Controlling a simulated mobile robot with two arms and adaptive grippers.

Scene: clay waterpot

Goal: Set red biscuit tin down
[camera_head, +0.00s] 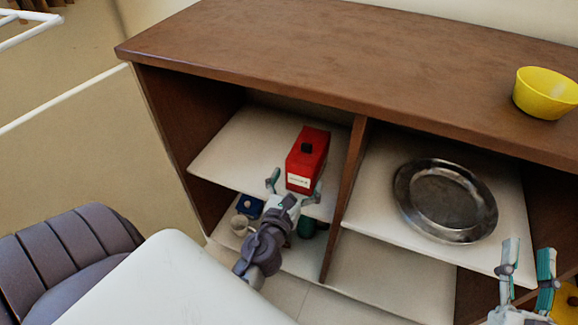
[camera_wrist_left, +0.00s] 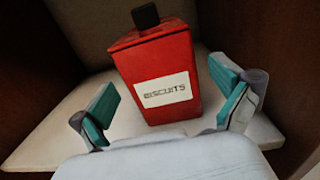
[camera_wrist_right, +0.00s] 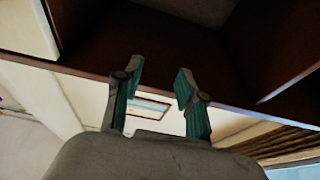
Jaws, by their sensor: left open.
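The red biscuit tin (camera_head: 308,153) stands upright on the upper left shelf of the brown cabinet, near the divider. Its black knob lid and white label show. In the left wrist view the tin (camera_wrist_left: 157,66) stands on the white shelf between and beyond my fingers, with a gap on both sides. My left gripper (camera_head: 293,187) is open in front of the tin, and I see no finger touching it. My right gripper (camera_head: 527,262) is open and empty at the lower right, in front of the cabinet. It shows fingers apart in the right wrist view (camera_wrist_right: 158,90).
A round metal tray (camera_head: 445,200) lies on the upper right shelf. A yellow bowl (camera_head: 546,93) stands on the cabinet top. The vertical divider (camera_head: 345,200) is close to the tin's right. A blue item (camera_head: 249,206) and a pale mug (camera_head: 240,224) sit on the lower left shelf.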

